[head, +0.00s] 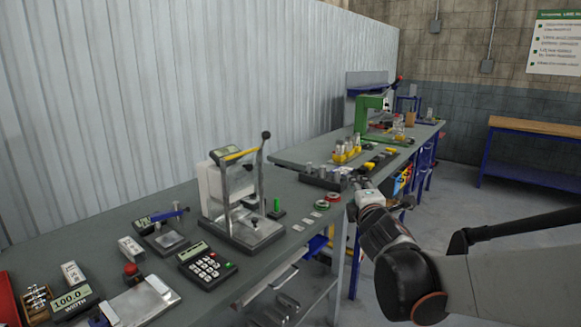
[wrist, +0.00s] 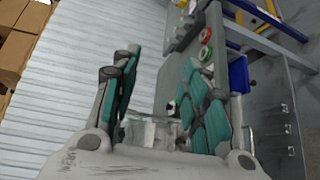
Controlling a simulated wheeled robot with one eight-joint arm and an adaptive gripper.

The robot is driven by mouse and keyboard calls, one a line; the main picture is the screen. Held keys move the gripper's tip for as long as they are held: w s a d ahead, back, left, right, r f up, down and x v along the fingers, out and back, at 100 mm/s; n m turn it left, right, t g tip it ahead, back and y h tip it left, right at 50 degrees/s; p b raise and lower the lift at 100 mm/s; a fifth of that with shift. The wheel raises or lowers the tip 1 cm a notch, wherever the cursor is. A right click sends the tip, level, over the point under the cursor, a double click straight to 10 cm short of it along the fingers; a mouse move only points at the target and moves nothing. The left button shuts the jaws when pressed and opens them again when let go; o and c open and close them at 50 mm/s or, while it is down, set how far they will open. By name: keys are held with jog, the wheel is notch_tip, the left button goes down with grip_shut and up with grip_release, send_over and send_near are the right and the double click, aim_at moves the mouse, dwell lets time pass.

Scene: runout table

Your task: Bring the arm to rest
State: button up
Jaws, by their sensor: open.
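My gripper (wrist: 162,95) is open in the wrist view, with its two dark and teal fingers spread and no object between the fingertips. In the head view my arm reaches in from the right edge, and its end (head: 362,192) is near the table's front edge, right of the press-like device. The fingers are small there and hard to make out. The grey runout table (head: 100,235) runs from the front left to the back right.
A press-like device (head: 243,205) with a lever, a keypad unit (head: 206,265) and a scale display (head: 72,299) stand on the near table. A green machine (head: 370,115) stands farther back. A wooden-topped bench (head: 530,126) is at the right. Floor between is clear.

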jog(key=s+d+f+m+g+h, duration=0.25)
jog(key=s+d+m, duration=0.25)
jog(key=s+m, duration=0.3)
jog(key=s+a+f+m+g+y, duration=0.1)
jog(key=s+f+m+g, duration=0.2)
jog(key=s, duration=0.9)
jog(key=s+a+f+m+g+y, duration=0.1)
jog(key=s+f+m+g, duration=0.3)
jog(key=s, duration=0.9)
notch_tip(320, 180, down, 3)
jog(key=m+y, duration=0.1)
jog(key=m, duration=0.2)
jog(key=shift+m, duration=0.4)
jog(key=shift+s+a, duration=0.1)
